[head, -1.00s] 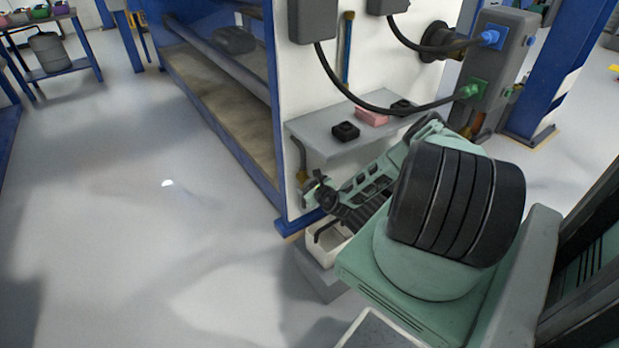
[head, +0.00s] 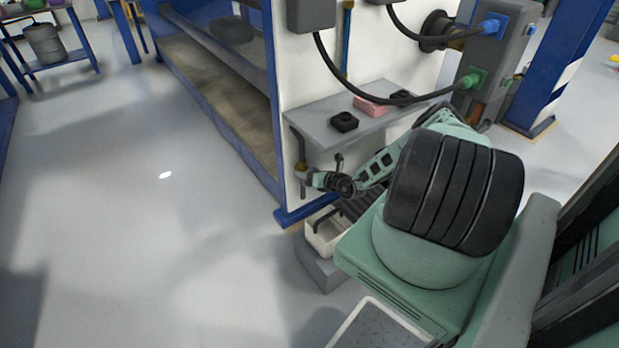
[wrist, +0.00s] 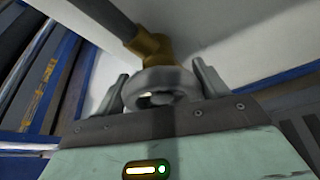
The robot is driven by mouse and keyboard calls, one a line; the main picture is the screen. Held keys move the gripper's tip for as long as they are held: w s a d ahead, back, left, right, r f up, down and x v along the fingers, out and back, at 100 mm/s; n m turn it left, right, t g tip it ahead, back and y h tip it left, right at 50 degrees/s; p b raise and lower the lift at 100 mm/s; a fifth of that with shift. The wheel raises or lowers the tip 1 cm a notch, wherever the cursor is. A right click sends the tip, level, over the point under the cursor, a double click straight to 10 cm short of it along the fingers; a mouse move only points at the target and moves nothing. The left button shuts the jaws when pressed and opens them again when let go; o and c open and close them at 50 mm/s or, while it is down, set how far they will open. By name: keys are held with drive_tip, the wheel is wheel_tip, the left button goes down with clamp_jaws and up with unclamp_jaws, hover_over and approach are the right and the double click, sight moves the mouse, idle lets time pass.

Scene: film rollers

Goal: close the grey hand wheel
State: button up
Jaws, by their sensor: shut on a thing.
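The grey hand wheel (wrist: 160,80) sits at the end of a brass valve (wrist: 150,48) on a dark pipe in the wrist view. My gripper (wrist: 160,88) has one finger on each side of the wheel and is shut on it. In the head view my gripper (head: 314,179) is at the brass valve (head: 301,167), at the left end of the wall shelf. There the wheel is mostly hidden by my gripper.
A grey shelf (head: 340,132) above my gripper holds a pink block (head: 370,107) and dark items. Below stands a whitish bin (head: 325,236). A blue frame edge (head: 275,120) is close on the left. The floor (head: 130,230) further left is clear.

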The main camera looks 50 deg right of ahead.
drive_tip(key=shift+m+y, duration=0.3)
drive_tip(key=shift+m, duration=0.1)
idle(0.3)
drive_tip(key=o, duration=1)
drive_tip(key=shift+c, duration=0.2)
drive_tip(key=shift+s, duration=0.15)
drive_tip(key=p+v, duration=0.3)
drive_tip(key=v, duration=1.4)
drive_tip(key=shift+s, duration=0.15)
drive_tip(key=shift+a+f, duration=0.1)
